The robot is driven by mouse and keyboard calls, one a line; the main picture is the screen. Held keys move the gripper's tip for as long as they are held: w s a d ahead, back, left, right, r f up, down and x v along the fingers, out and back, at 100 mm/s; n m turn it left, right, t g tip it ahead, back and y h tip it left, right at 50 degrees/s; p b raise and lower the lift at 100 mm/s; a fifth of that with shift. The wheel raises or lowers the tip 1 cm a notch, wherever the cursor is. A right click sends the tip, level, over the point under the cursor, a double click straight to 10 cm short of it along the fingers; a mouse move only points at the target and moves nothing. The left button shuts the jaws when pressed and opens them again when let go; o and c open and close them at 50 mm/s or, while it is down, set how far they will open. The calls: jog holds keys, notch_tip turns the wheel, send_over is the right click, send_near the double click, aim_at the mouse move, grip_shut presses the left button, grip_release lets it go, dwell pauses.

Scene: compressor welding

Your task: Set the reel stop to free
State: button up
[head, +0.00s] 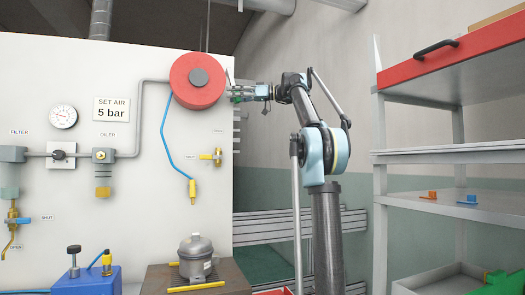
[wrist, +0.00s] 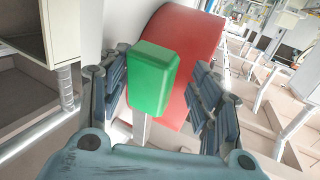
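The red hose reel (head: 198,80) with a grey hub is mounted near the top right of the white panel. In the wrist view its red side (wrist: 195,60) fills the middle background. A green block-shaped handle (wrist: 153,78) on a pale stem, apparently the reel stop, stands in front of the reel. My gripper (head: 241,93) is at the right side of the reel in the head view. In the wrist view my gripper (wrist: 161,62) is open, with one finger on each side of the green handle. No firm contact with the handle shows. The stop's markings are not visible.
A blue hose (head: 168,140) hangs from the reel to a yellow nozzle. A yellow valve (head: 212,156) sits below right of the reel. A compressor (head: 196,257) stands on a bench below. Shelving (head: 450,203) stands at the right, clear of my gripper.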

jog(key=d, duration=0.2)
jog(key=shift+d, duration=0.3)
jog(key=s+d, duration=0.3)
jog(key=d, duration=1.1)
jog(key=s+a+f+m+h, duration=0.1)
jog(key=s+f+m+h, duration=0.1)
jog(key=f, duration=0.6)
jog(key=s+a+f+m+h, duration=0.2)
jog(key=s+f, duration=0.2)
jog(key=f, duration=0.4)
jog(key=s+a+f+m+h, duration=0.1)
jog(key=s+f+m+h, duration=0.1)
jog(key=f, duration=0.6)
jog(key=shift+s+a+m+g, duration=0.3)
jog(key=shift+s+m, duration=0.1)
jog(key=shift+s, duration=0.35)
